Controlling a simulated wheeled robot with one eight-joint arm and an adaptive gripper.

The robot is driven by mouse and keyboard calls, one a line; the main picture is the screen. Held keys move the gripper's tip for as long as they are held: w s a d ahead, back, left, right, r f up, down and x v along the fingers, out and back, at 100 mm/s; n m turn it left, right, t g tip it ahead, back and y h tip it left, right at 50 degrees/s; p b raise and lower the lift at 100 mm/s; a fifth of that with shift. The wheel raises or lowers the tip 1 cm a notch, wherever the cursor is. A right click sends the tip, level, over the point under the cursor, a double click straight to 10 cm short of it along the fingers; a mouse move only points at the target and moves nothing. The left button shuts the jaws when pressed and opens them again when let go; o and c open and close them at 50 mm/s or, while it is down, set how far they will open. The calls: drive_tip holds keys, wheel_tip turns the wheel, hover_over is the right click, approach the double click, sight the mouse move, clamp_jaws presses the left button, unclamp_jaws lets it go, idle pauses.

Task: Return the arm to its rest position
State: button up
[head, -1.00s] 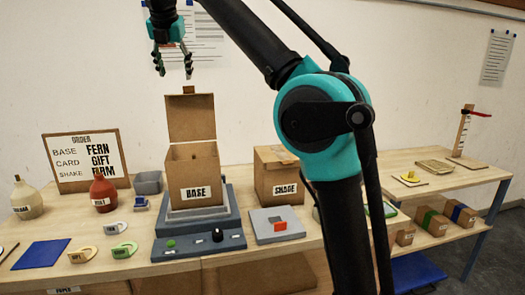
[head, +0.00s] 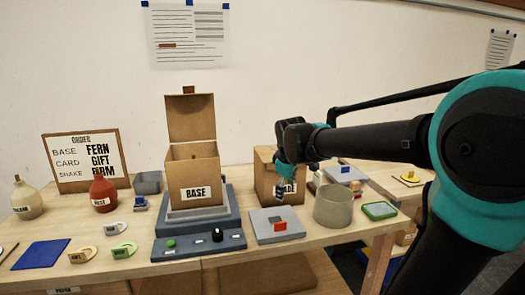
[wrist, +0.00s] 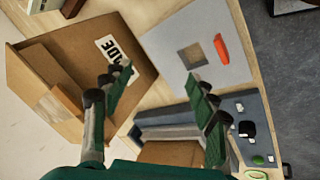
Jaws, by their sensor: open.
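My gripper (head: 284,190) hangs at the end of my arm in front of the SHADE box, fingers pointing down. In the wrist view my gripper (wrist: 165,105) has its two green fingers well apart, with nothing between them. The cardboard SHADE box (head: 264,180) is partly hidden behind my gripper; it also shows in the wrist view (wrist: 75,65). The grey plate with a square hole and an orange piece (head: 262,228) lies just below and in front of my gripper. My upper arm reaches in from the right side of the head view.
An open BASE box (head: 192,180) stands on a blue-grey unit (head: 225,243) to the left. A round grey-beige container (head: 333,213) and a green tray (head: 380,211) are to the right. Bottles (head: 104,200) and an order board (head: 85,165) are at the far left.

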drive_tip(key=s+d+f+m, duration=0.5)
drive_tip(key=s+f, duration=0.5)
drive_tip(key=s+d+f+m, duration=0.6)
drive_tip(key=s+f, duration=0.4)
drive_tip(key=shift+s+m+g, duration=0.15)
drive_tip(key=shift+m+g, duration=0.15)
drive_tip(key=shift+o, duration=0.4)
drive_tip(key=shift+d+r, duration=0.1)
